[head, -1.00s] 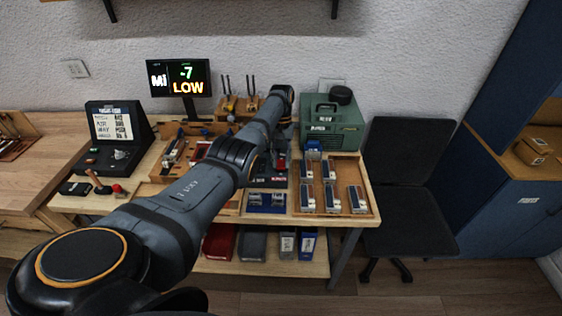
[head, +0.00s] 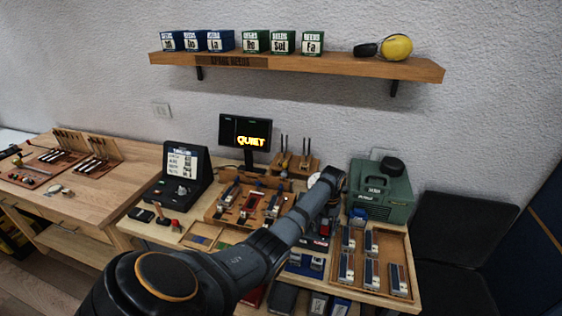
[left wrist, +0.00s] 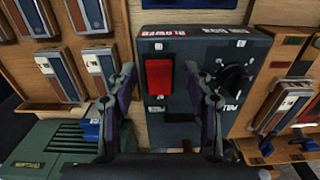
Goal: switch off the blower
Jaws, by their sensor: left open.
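In the left wrist view, a dark control box (left wrist: 192,118) carries a red rocker switch (left wrist: 159,76) under a red "BLOWER" label. A black dial knob (left wrist: 236,77) sits to the switch's right. My left gripper (left wrist: 159,92) is open and empty, with one finger on each side of the switch. I cannot tell whether a finger touches the box, or which way the rocker is tipped. The green blower (head: 380,193) stands at the bench's back right in the head view; part of it shows in the left wrist view (left wrist: 45,150). My right gripper is not in view.
A display (head: 245,132) at the back of the bench reads "QUIET". A wooden tray (head: 399,265) of several metal-and-wood pieces lies right of my left arm. A dark console (head: 180,180) stands to the left. A shelf (head: 290,64) hangs above.

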